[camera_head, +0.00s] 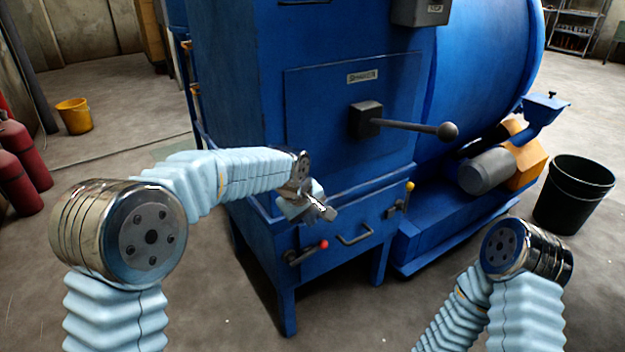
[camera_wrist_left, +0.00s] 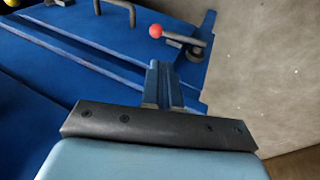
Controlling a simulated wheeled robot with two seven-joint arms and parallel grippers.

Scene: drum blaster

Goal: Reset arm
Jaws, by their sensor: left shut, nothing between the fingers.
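My left arm comes in from the left in its pale blue ribbed sleeve. My left gripper (camera_head: 322,212) is shut and empty, in front of the lower part of the blue machine (camera_head: 345,145). In the left wrist view its fingers (camera_wrist_left: 163,85) are together, with the machine's blue panel and a red-knobbed latch (camera_wrist_left: 170,34) beyond them. My right arm shows at the lower right, bent; its gripper is out of view.
A lever with a black ball end (camera_head: 447,131) juts from the machine's front. A lower door has a handle (camera_head: 355,234) and a red-knobbed latch (camera_head: 308,251). A black bin (camera_head: 572,195) stands right, a yellow bucket (camera_head: 74,116) and red cylinders (camera_head: 22,165) left.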

